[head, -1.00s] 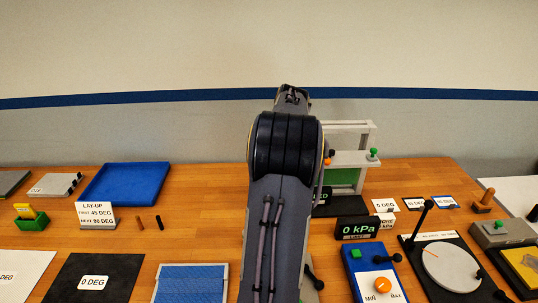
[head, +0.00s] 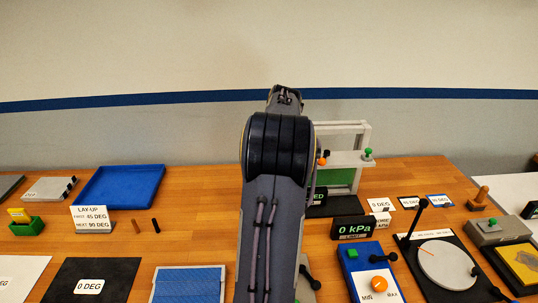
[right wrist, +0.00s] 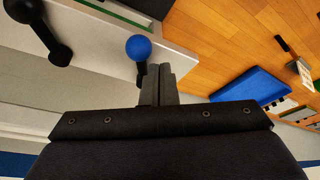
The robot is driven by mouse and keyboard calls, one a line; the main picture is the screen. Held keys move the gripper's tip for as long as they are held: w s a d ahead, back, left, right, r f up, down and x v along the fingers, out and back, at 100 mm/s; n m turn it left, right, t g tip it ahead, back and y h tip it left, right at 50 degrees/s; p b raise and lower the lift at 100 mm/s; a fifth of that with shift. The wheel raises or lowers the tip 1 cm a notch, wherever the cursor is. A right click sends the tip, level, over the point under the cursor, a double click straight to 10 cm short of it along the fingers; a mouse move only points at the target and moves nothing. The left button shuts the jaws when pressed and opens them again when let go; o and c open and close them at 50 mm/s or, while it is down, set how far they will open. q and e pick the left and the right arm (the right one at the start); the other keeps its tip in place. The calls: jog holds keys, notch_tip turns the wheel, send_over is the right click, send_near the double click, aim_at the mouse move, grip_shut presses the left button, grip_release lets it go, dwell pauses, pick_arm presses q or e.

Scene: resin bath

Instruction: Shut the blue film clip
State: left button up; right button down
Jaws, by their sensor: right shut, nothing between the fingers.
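In the right wrist view, a blue ball knob (right wrist: 138,48) on a short black stem stands at a pale edge; it appears to be the blue film clip. Whether the clip is open or shut I cannot tell. My right gripper (right wrist: 159,72) is shut and empty, its fingertips just beside and below the knob in that view. Contact is not clear. In the head view my raised arm covers the middle, hiding the blue knob and the right gripper's fingers. My left gripper is not in view.
A pale upright frame (head: 365,142) stands behind my arm, with an orange knob (head: 322,161) and a green knob (head: 368,153). A black lever (right wrist: 60,54) is near the blue knob. A blue tray (head: 118,188) lies left; a pressure display (head: 352,229) stands right.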

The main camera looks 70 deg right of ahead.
jog(key=w, duration=0.1)
jog(key=w+a+r, duration=0.1)
jog(key=shift+w+r, duration=0.2)
jog(key=shift+w, duration=0.2)
jog(key=s+d+r, duration=0.1)
jog(key=s+r, duration=0.2)
jog(key=r, duration=0.5)
jog(key=shift+r, duration=0.3)
jog(key=w+a+f+n+t+y, duration=0.1)
jog(key=w+a, duration=0.2)
jog(key=a, duration=0.7)
jog(key=w+a+f+t+y, duration=0.1)
jog(key=w+a, duration=0.3)
jog(key=a, duration=0.5)
jog(key=w+a+f+n+y, duration=0.1)
jog(key=w+a+y, duration=0.15)
jog(key=a, duration=0.75)
jog(key=s+a+f+n, duration=0.1)
jog(key=s+a+f, duration=0.1)
jog(key=a, duration=0.5)
jog(key=s+a+f+n+y, duration=0.1)
jog(key=s+a+f, duration=0.2)
jog(key=a, duration=0.4)
jog(key=s+a+f+n, duration=0.1)
jog(key=s+a+f, duration=0.1)
jog(key=a+f, duration=0.3)
jog(key=shift+s+a, duration=0.35)
jog(key=shift+a, duration=0.85)
